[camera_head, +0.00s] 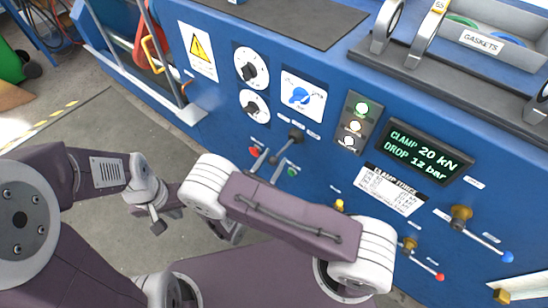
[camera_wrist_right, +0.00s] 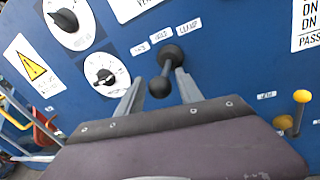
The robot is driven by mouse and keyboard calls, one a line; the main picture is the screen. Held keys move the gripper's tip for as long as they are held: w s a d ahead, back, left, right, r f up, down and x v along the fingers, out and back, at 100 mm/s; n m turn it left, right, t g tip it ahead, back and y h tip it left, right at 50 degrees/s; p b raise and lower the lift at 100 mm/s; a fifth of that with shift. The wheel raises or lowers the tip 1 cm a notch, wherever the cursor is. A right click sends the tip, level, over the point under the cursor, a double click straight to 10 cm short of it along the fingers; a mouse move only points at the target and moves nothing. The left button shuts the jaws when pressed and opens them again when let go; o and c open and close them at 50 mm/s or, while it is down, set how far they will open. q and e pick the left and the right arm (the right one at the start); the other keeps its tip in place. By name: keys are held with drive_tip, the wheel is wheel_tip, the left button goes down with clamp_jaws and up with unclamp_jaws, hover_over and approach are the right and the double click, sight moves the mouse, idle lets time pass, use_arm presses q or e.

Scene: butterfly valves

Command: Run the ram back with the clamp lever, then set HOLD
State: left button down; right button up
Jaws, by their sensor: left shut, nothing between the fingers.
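The clamp lever (camera_wrist_right: 160,86), a dark rod with a black ball knob, stands out from the blue panel below labels that read HOLD and CLAMP, plus a third I cannot read. It also shows in the head view (camera_head: 295,136). My right gripper (camera_wrist_right: 159,92) is open, its two grey fingers on either side of the knob with gaps visible; it also shows in the head view (camera_head: 270,165). I cannot tell which label the lever is at. My left gripper (camera_head: 158,226) is shut and empty, low at the left, away from the panel. The ram is not identifiable.
The display (camera_head: 423,153) reads CLAMP 20 kN, DROP 12 bar. A lamp plate (camera_head: 355,122) has its top lamp green. Two dials (camera_head: 251,67) sit left of the lever. Brass valves with blue (camera_head: 506,256) and red (camera_head: 439,276) handle tips are at the right.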

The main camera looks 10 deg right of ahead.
clamp_jaws()
drive_tip(key=shift+f, duration=0.15)
idle(1.0)
